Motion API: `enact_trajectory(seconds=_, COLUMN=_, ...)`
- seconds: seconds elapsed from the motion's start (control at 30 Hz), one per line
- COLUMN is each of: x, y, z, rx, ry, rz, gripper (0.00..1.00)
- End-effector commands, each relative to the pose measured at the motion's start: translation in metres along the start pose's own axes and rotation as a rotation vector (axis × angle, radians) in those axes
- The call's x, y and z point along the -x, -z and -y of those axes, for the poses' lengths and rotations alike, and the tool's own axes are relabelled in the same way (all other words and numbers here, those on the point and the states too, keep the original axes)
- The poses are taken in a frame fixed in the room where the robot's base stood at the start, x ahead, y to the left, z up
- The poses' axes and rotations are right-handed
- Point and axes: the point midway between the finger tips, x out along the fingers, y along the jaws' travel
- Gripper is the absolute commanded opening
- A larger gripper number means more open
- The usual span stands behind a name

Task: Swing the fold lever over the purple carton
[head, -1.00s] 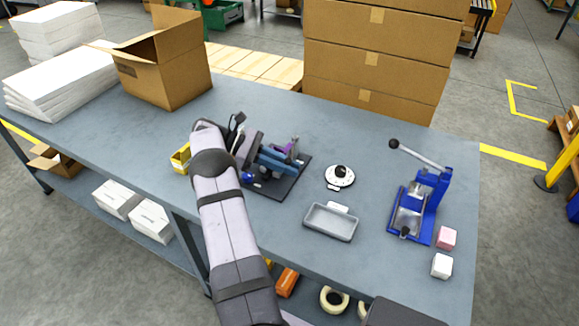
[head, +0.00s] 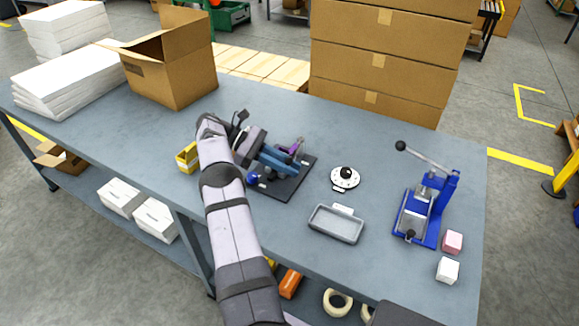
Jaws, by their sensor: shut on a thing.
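The folder gluer sits on a dark base plate (head: 290,188) in the middle of the table, with blue parts (head: 280,160) on top. A small purple piece, the purple carton (head: 296,147), shows at its far right side. My gripper (head: 256,150) is at the left end of the gluer, turned toward it and low over it. It is shut on what appears to be the fold lever, which my gripper and wrist mostly hide. The fingertips are too small and dark to make out clearly.
A yellow bin (head: 187,158) stands just left of my arm. A round white dial (head: 345,178), a grey tray (head: 336,224), a blue press (head: 425,208) and two small cubes lie to the right. An open carton (head: 172,75) and paper stacks (head: 68,70) are at the back left.

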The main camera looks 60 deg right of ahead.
Motion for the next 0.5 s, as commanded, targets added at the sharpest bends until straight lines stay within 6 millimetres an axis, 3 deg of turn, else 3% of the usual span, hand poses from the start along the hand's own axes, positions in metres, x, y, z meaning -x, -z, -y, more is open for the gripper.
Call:
enact_trajectory(seconds=0.03, x=0.003, y=-0.0068, z=-0.0028, rx=-0.015, ry=-0.008, rz=0.001, gripper=0.0)
enact_trajectory(seconds=0.37, x=0.003, y=-0.0072, z=-0.0024, rx=-0.017, ry=-0.005, rz=0.002, gripper=0.0)
enact_trajectory(seconds=0.4, x=0.003, y=-0.0073, z=-0.0024, rx=-0.017, ry=-0.005, rz=0.002, gripper=0.19)
enact_trajectory(seconds=0.43, x=0.0029, y=-0.0072, z=-0.0024, rx=-0.017, ry=-0.005, rz=0.002, gripper=0.26)
enact_trajectory(seconds=0.5, x=0.0025, y=-0.0063, z=-0.002, rx=-0.015, ry=-0.004, rz=0.002, gripper=0.29)
